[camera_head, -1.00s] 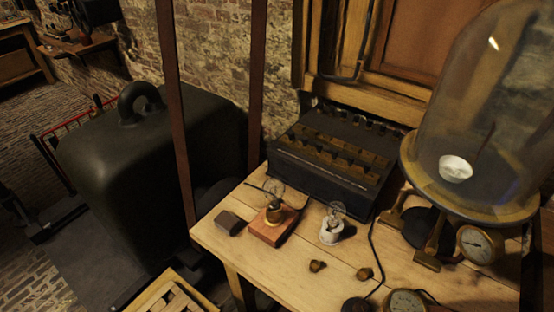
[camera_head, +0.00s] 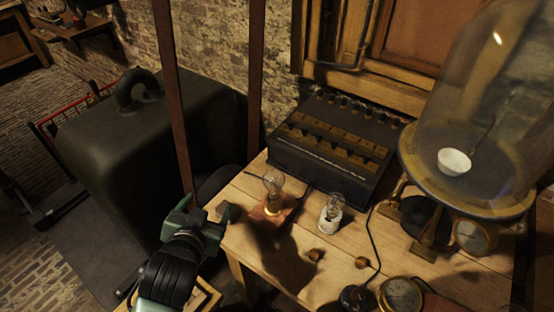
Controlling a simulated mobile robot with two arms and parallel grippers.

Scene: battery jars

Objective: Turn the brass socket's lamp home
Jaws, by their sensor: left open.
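A clear lamp (camera_head: 273,181) stands upright in the brass socket (camera_head: 272,207) on a small reddish wooden block (camera_head: 264,217), near the table's left edge. Whether the lamp is fully seated cannot be told. A second clear lamp stands in a white socket (camera_head: 329,217) to its right. My left gripper (camera_head: 207,208) is open and empty, left of the brass socket and apart from it. It hides or shades the dark block by the table edge. My right gripper is not in view.
A black box with brass strips (camera_head: 335,150) stands behind the lamps. A glass bell jar (camera_head: 475,110) on a brass-footed stand is at the right. Small brass pieces (camera_head: 316,255), a round gauge (camera_head: 400,295) and a dark cable lie toward the front.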

